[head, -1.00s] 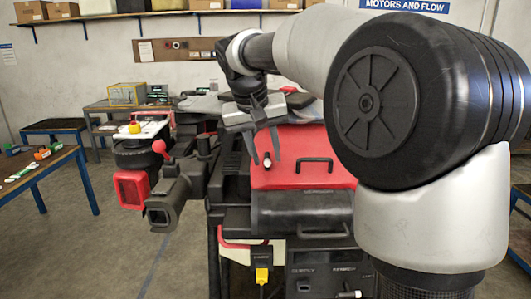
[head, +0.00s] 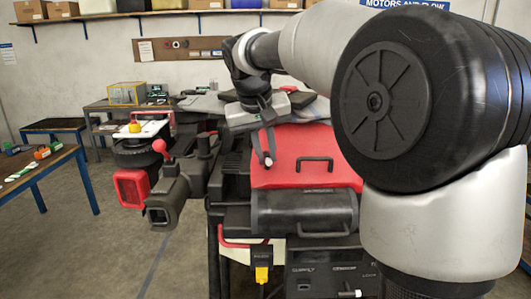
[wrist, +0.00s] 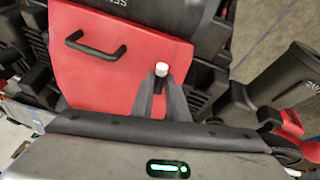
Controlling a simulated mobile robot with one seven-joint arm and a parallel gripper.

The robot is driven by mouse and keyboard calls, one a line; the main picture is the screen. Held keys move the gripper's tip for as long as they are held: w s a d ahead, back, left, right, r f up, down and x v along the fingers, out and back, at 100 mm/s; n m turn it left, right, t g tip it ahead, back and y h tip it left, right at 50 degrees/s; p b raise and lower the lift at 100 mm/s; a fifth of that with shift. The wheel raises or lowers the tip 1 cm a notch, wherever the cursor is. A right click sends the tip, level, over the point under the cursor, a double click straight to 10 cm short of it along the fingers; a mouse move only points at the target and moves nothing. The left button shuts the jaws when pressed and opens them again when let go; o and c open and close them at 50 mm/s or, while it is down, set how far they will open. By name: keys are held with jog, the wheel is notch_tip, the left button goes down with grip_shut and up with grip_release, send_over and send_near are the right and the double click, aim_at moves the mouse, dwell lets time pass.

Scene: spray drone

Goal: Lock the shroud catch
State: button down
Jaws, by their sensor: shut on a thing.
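The shroud is a red panel (head: 290,178) with a black handle (head: 314,163) on the drone's body. In the wrist view the red shroud (wrist: 105,75) fills the upper left. The shroud catch is a small white-tipped dark post (wrist: 161,69) at the shroud's edge. Its white tip also shows in the head view (head: 268,162). My gripper (head: 266,152) reaches down over the left part of the shroud. In the wrist view my gripper (wrist: 161,88) is shut on the catch, with one finger on each side and the white tip sticking out. The base of the catch is hidden.
A dark cylinder (head: 303,212) lies in front of the shroud. A camera-like unit (head: 172,200) and a red-framed part (head: 131,188) stick out to the left. A yellow connector (head: 262,275) hangs below. A bench (head: 40,172) stands far left, with open floor between.

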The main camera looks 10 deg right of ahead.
jog(key=n, duration=0.1)
jog(key=n+y, duration=0.1)
jog(key=n, duration=0.2)
jog(key=shift+d+t+y, duration=0.25)
jog(key=shift+t+y, duration=0.05)
jog(key=n+y, duration=0.2)
jog(key=n, duration=0.2)
jog(key=shift+d+n, duration=0.15)
jog(key=shift+n, duration=0.15)
jog(key=n+y, duration=0.1)
jog(key=n, duration=0.2)
jog(key=shift+d+n+g, duration=0.15)
jog(key=shift+n+g, duration=0.15)
jog(key=shift+g, duration=0.1)
jog(key=n+g+y, duration=0.1)
jog(key=n, duration=0.3)
jog(key=shift+w+y, duration=0.1)
jog(key=shift+y, duration=0.3)
jog(key=shift+n, duration=0.3)
jog(key=c, duration=1.7)
grip_release()
jog(key=shift+c, duration=0.2)
jog(key=v, duration=1.7)
jog(key=shift+d+r, duration=0.2)
jog(key=shift+r, duration=0.05)
